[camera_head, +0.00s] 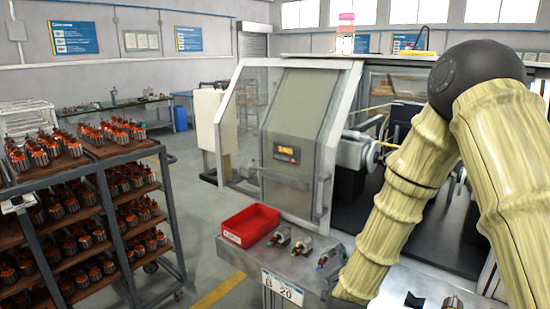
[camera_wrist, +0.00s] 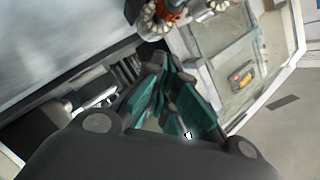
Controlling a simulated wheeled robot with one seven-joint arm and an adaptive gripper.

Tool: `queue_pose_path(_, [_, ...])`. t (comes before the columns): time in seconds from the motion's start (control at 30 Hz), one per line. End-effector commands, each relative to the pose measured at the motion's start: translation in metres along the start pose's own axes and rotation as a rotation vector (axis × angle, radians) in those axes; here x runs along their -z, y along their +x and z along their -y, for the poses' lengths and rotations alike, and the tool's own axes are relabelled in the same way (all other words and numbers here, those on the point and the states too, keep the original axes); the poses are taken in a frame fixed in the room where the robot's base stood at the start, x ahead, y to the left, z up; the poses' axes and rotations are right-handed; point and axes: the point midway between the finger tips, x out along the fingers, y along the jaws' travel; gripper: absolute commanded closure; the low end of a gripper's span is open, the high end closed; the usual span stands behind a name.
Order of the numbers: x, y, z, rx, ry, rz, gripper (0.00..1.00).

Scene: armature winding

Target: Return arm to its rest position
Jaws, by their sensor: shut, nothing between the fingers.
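My arm, in a ribbed beige sleeve with a black joint (camera_head: 478,72), fills the right of the head view, bent in front of the winding machine (camera_head: 305,150). Its end runs down out of sight, so my gripper is hidden there. In the wrist view my gripper (camera_wrist: 165,88) shows its dark, teal-padded fingers drawn together with nothing between them. Beyond the fingers, the wrist view shows a tilted machine with a grey door and a small orange-buttoned panel (camera_wrist: 241,79). An orange and metal part (camera_wrist: 170,12) shows at the top edge.
A rack (camera_head: 105,170) of orange-and-metal armatures stands at left. Floor is free between rack and machine.

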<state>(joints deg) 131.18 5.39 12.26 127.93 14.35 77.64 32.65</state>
Motion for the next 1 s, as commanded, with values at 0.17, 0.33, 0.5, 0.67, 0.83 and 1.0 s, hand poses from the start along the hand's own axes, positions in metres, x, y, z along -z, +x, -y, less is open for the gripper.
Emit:
queue_pose_path(0.17, [-0.036, -0.028, 0.024, 0.067, -0.294, 0.163, 1.00])
queue_pose_path(0.33, [-0.062, -0.048, 0.034, 0.131, -0.489, 0.261, 1.00])
queue_pose_path(0.5, [-0.082, -0.067, 0.041, 0.194, -0.645, 0.337, 1.00])
queue_pose_path(0.67, [-0.110, -0.085, 0.020, 0.222, -0.764, 0.425, 1.00])
queue_pose_path(0.83, [-0.133, -0.095, -0.019, 0.190, -0.793, 0.499, 1.00])
queue_pose_path(1.0, [-0.157, -0.107, -0.068, 0.132, -0.796, 0.578, 1.00])
